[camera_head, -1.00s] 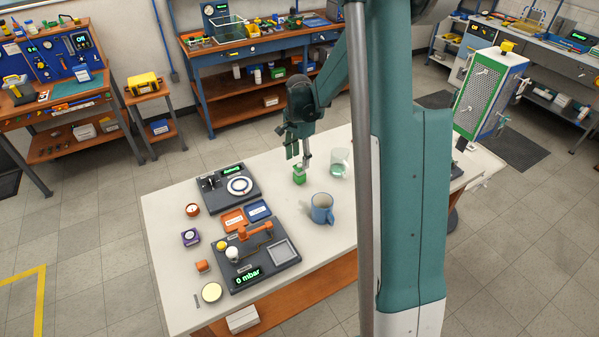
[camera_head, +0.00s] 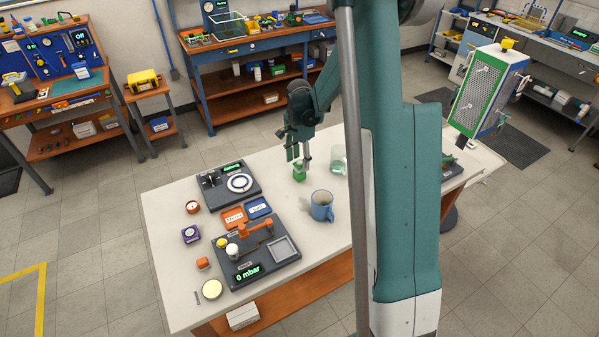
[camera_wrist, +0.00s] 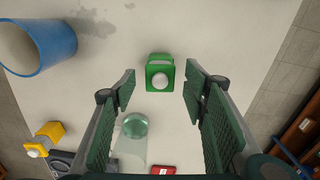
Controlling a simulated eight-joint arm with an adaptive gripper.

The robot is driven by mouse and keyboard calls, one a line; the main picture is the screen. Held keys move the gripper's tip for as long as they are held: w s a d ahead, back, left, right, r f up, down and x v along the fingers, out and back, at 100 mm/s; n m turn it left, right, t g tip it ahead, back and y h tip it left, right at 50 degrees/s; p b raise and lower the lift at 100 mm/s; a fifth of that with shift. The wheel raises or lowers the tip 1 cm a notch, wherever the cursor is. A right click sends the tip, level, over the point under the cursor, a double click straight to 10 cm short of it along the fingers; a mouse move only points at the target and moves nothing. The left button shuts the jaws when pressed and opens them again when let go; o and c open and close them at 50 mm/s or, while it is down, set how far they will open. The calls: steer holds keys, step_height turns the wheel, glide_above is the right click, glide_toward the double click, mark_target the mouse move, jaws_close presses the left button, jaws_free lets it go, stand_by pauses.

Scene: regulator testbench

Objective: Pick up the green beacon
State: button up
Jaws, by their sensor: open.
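The green beacon (camera_head: 299,173) is a small green block that stands on the white table near its back edge. In the wrist view the green beacon (camera_wrist: 160,74) shows a pale round knob on the side facing me. My gripper (camera_head: 300,156) is just above it in the head view, with its fingers pointing down. In the wrist view my gripper (camera_wrist: 160,86) is open, with one finger on each side. The beacon is centred between the fingertips and slightly beyond them. Nothing is held, and I see no contact.
A blue mug (camera_head: 322,206) stands to the front right of the beacon. A dark device with a dial (camera_head: 229,184) and a 0 mbar panel (camera_head: 256,262) are on the left. Bare table surrounds the beacon.

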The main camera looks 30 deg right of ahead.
steer(key=shift+f, duration=0.1)
steer(key=shift+d+f, duration=0.1)
steer(key=shift+f, duration=2.35)
steer(key=shift+c, duration=0.6)
steer(key=c, duration=0.9)
